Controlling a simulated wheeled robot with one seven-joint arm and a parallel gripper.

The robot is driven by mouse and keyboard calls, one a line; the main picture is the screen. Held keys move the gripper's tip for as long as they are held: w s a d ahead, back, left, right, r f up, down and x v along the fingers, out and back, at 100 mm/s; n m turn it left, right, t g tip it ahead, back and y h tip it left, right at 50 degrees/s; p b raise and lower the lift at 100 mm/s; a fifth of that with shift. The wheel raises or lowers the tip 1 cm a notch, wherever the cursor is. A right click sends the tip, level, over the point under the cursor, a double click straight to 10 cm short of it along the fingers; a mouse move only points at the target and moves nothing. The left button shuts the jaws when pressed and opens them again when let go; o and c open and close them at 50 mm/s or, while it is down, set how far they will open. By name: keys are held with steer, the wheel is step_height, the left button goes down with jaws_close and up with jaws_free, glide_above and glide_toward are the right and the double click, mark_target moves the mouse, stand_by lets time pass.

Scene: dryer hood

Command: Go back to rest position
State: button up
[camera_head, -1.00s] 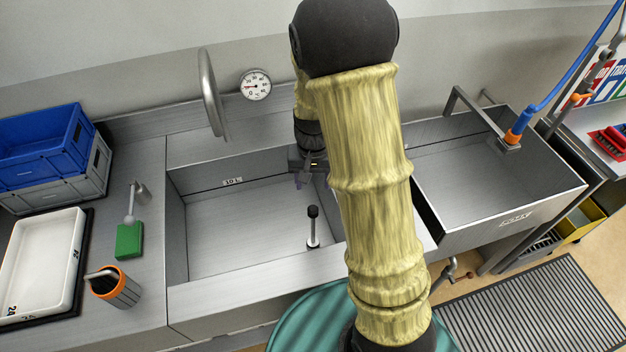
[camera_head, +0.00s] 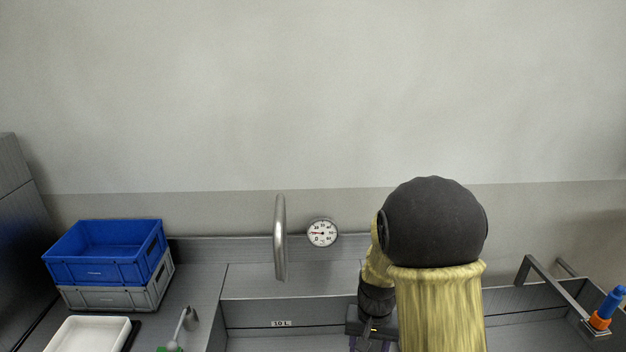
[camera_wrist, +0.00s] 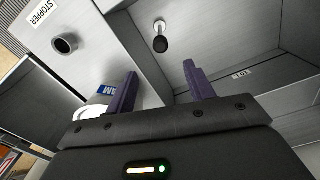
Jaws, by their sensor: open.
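My gripper (camera_wrist: 158,92) is open and empty in the wrist view, with its two purple fingers spread apart. In the head view my gripper (camera_head: 370,345) shows only in part at the bottom edge, beside my yellow-sleeved arm, over the sink (camera_head: 285,318). A dark-capped stopper post (camera_wrist: 160,38) stands in the basin beyond the fingers, apart from them. A white round object with a blue label (camera_wrist: 107,90) lies partly behind the left finger.
A blue crate (camera_head: 105,262) sits on a grey crate (camera_head: 120,295) at the left. A white tray (camera_head: 90,335) is in front. A curved faucet (camera_head: 280,240) and a dial gauge (camera_head: 322,232) are at the back.

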steer(key=s+r+n+t, duration=0.2)
steer(key=s+r, duration=0.5)
steer(key=s, duration=0.3)
steer(key=shift+s+r+n, duration=0.25)
steer(key=shift+s+n, duration=0.1)
steer(key=shift+n, duration=0.05)
stand_by(0.8)
